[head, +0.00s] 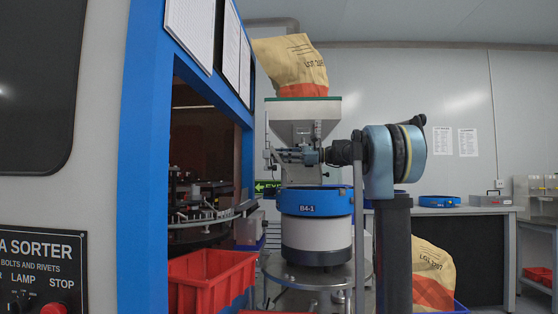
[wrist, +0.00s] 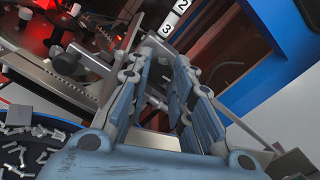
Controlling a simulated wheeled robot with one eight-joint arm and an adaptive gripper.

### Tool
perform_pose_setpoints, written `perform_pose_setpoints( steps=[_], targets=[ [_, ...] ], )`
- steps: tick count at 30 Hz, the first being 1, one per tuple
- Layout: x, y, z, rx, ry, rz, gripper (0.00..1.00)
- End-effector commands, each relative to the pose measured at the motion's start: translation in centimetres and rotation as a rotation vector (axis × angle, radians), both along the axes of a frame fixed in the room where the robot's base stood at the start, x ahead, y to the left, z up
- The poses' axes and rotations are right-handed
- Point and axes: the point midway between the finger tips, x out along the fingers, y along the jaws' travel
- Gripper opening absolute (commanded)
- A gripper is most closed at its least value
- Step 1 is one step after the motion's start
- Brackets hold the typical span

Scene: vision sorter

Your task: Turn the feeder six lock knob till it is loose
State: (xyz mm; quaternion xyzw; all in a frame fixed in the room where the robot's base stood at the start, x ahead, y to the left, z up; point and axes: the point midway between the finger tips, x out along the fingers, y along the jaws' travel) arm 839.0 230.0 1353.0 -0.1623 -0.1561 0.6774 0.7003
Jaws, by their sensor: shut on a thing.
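My gripper (head: 287,156) is in front of the hopper, above the blue-rimmed bowl marked B4-1, with its fingers pointing left. In the wrist view the two blue finger pads (wrist: 165,78) stand a little apart and are shut on a small part between them. That part is mostly hidden by the fingers; it appears to be the lock knob, but its number cannot be read. A separate dark round knob (wrist: 66,63) sits on a grey bar left of my fingers. A white label strip with 2 and 3 (wrist: 174,20) is just beyond the fingertips.
The bowl feeder (head: 316,201) stands under my gripper, with loose metal parts (wrist: 28,145) inside. The hopper (head: 303,118) carries a yellow sack (head: 290,62). The sorter's blue frame (head: 146,170) is at left, with a red bin (head: 212,283) below its opening.

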Motion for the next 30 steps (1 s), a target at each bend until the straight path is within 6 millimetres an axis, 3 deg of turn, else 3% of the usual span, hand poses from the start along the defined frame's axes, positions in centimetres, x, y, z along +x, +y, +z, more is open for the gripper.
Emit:
perform_pose_setpoints(
  steps=[9, 19, 20, 21, 30],
  targets=[
    [0.14, 0.01, 0.12, -0.004, -0.191, -0.003, 0.00],
    [0.14, 0.03, 0.15, -0.004, -0.209, -0.004, 0.00],
    [0.14, 0.03, 0.15, -0.004, -0.209, -0.004, 0.23],
    [0.14, 0.03, 0.15, -0.004, -0.209, -0.003, 0.30],
    [0.06, 0.03, 0.08, -0.005, -0.208, -0.001, 0.30]
  ],
)
